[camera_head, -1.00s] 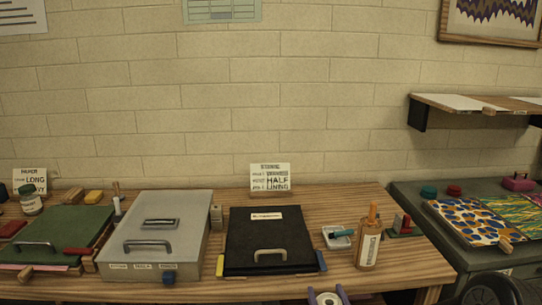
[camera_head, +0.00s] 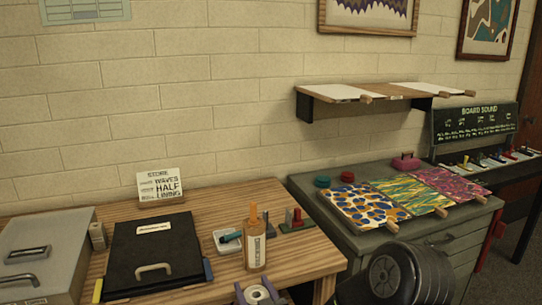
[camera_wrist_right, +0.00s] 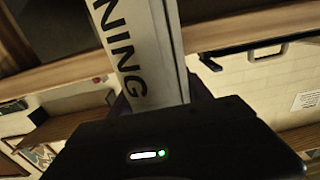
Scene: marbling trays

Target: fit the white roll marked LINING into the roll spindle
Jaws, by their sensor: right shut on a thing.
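The white roll (camera_head: 257,294) shows end-on at the bottom edge of the head view, between the purple fingers of my right gripper (camera_head: 257,290). In the right wrist view the white roll (camera_wrist_right: 150,50) runs up from the gripper, with the letters "NING" readable on its side. My right gripper is shut on it; much of the roll is out of frame. I cannot make out the roll spindle for certain in either view. My left gripper is not in view.
A grey cabinet (camera_head: 365,248) stands right, below a wall shelf (camera_head: 345,92).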

